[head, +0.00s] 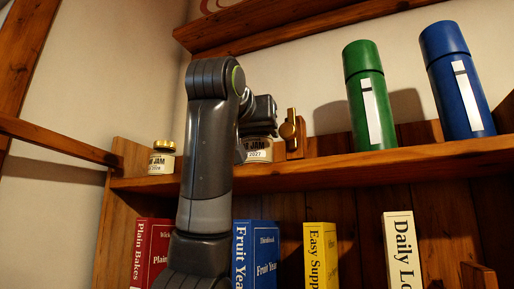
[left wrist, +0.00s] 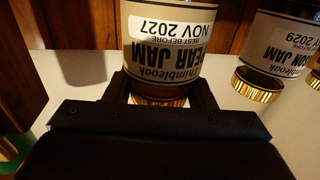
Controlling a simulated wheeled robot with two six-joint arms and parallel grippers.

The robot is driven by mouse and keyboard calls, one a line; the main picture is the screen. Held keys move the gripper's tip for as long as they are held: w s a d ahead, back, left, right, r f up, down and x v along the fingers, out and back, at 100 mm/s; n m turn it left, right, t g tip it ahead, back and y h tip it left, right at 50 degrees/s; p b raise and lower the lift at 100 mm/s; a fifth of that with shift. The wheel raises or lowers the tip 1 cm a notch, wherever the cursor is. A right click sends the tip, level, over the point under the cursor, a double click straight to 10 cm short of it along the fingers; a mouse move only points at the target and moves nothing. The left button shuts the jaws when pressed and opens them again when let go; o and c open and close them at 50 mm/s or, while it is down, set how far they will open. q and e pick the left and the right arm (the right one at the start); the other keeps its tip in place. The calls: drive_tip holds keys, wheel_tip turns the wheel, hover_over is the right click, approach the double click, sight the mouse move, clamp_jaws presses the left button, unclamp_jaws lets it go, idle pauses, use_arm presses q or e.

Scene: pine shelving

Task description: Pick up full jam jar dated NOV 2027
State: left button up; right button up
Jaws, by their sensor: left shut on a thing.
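The jam jar dated NOV 2027 (left wrist: 165,55) shows in the left wrist view, upside down in the picture, with a pear jam label and a gold lid. In the head view its lower label (head: 259,152) shows at the shelf, partly behind my left arm. My left gripper (left wrist: 160,88) is shut around this jar near its lid. In the head view the gripper (head: 262,112) is above the label, and its fingertips are hard to make out. I cannot tell whether the jar touches the shelf. How full it is cannot be seen clearly. My right gripper is not in view.
Another jam jar, dated NOV 2029 (left wrist: 290,45), is close beside it; a jar (head: 161,160) stands at the shelf's left end. A brass piece (head: 289,130) is just right of the held jar. Green (head: 369,95) and blue (head: 457,80) flasks stand right. Books (head: 255,255) fill below.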

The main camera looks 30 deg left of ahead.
use_arm(q)
drive_tip(key=shift+r, duration=0.15)
drive_tip(key=shift+r, duration=4.85)
